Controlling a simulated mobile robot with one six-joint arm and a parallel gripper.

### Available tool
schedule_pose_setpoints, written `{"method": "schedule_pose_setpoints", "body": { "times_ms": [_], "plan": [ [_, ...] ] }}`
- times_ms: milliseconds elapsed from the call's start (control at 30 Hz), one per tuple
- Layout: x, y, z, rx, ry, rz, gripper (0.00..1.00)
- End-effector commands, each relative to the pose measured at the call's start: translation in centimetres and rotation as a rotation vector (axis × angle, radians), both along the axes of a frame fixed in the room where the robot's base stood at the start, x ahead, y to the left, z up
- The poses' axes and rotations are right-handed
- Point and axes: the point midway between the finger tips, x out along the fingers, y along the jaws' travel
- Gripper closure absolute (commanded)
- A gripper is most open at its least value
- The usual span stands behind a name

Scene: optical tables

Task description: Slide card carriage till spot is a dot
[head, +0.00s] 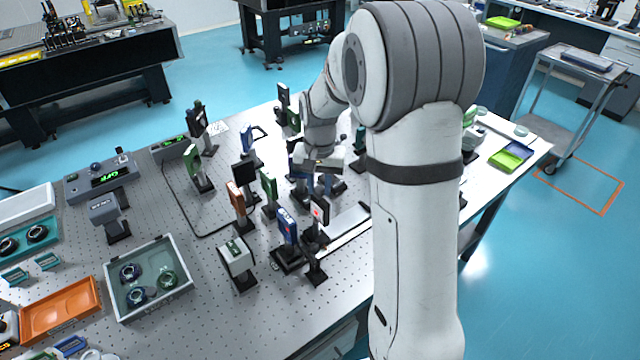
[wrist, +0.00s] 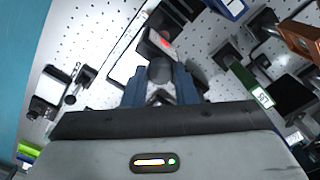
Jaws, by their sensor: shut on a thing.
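The white card (head: 317,212) stands upright on a dark mount over a pale rail (head: 347,219). A red mark shows on its face. In the wrist view the card (wrist: 159,42) is just beyond my fingertips, and its red mark looks like a short smear rather than a round dot. My gripper (wrist: 161,88) has its blue fingers closed around a dark round knob (wrist: 160,70) on the card's near side. In the head view my gripper (head: 318,184) is low over the table behind the card, partly hidden among mounts.
Upright optic mounts crowd the left side, including an orange one (head: 238,205), a green one (head: 269,190) and a blue one (head: 288,228). A grey tray (head: 191,282) and an orange tray (head: 60,311) lie further left. My arm hides the table's right part.

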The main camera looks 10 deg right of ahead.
Motion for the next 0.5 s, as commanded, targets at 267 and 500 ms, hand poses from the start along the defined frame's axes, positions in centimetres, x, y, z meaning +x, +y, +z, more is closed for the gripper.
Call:
{"method": "schedule_pose_setpoints", "body": {
  "times_ms": [267,500],
  "plan": [
    [1.1,-2.5,0.2,-0.001,-0.005,-0.001,1.00],
    [1.1,-2.5,0.2,-0.001,-0.005,0.000,0.69]
  ]
}}
